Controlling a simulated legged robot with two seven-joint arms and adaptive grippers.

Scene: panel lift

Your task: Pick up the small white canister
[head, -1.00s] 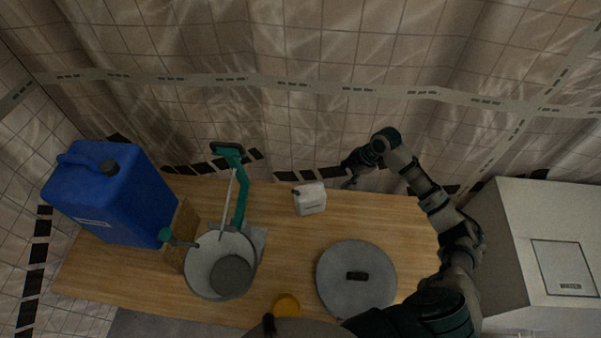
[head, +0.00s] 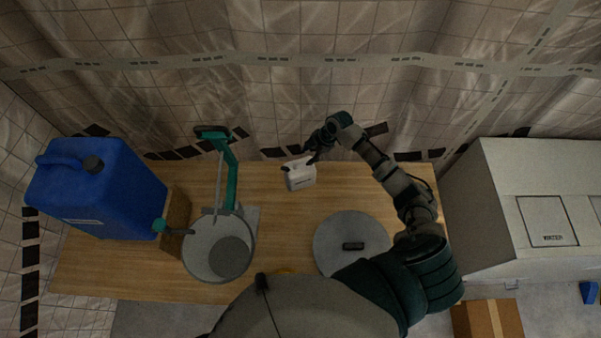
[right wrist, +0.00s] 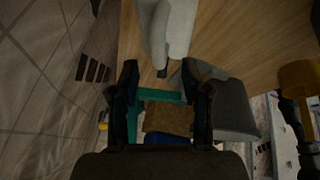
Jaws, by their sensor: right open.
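The small white canister (head: 301,178) stands on the wooden table near its back edge in the head view. It has a dark cap and a handle on top. My right gripper (head: 306,157) is open, just behind and above the canister's top, overlapping it in the picture. Whether they touch cannot be told. In the right wrist view the canister (right wrist: 166,30) shows at the top, beyond the two spread fingers of the gripper (right wrist: 168,80), with nothing between them. My left gripper is not in view.
The wooden table (head: 283,234) also holds a blue jerrycan (head: 95,190), a grey bucket (head: 205,262), a teal-handled tool (head: 231,180) and a round grey lid (head: 340,228). A white cabinet (head: 500,220) stands at the right. Wood around the canister is bare.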

